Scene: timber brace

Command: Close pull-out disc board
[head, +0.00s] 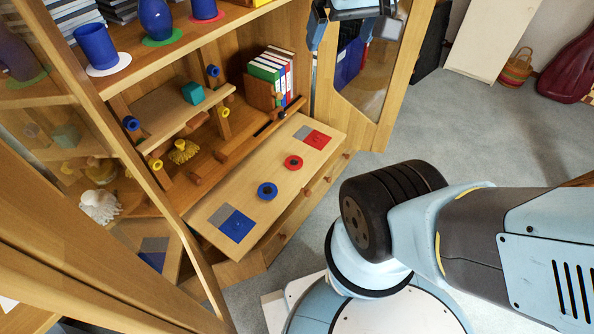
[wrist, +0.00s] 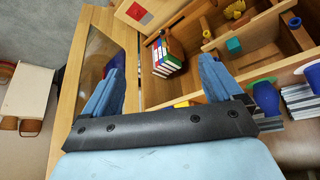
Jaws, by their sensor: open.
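The pull-out disc board (head: 243,207) is a light wooden board that sticks out from the cabinet in the head view. A part of the board with the red square shows at the top of the wrist view (wrist: 139,13). My gripper (wrist: 158,78) is open, its two blue fingers wide apart with nothing between them. It is up by the cabinet's upper part, apart from the board.
Upright binders (head: 270,76) stand on the shelf behind the board. A small shelf above holds a teal cube (head: 193,93). Blue cups (head: 96,46) stand on the upper shelf. Drawers with round knobs lie below the board. Grey carpet (head: 420,130) is open to the right.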

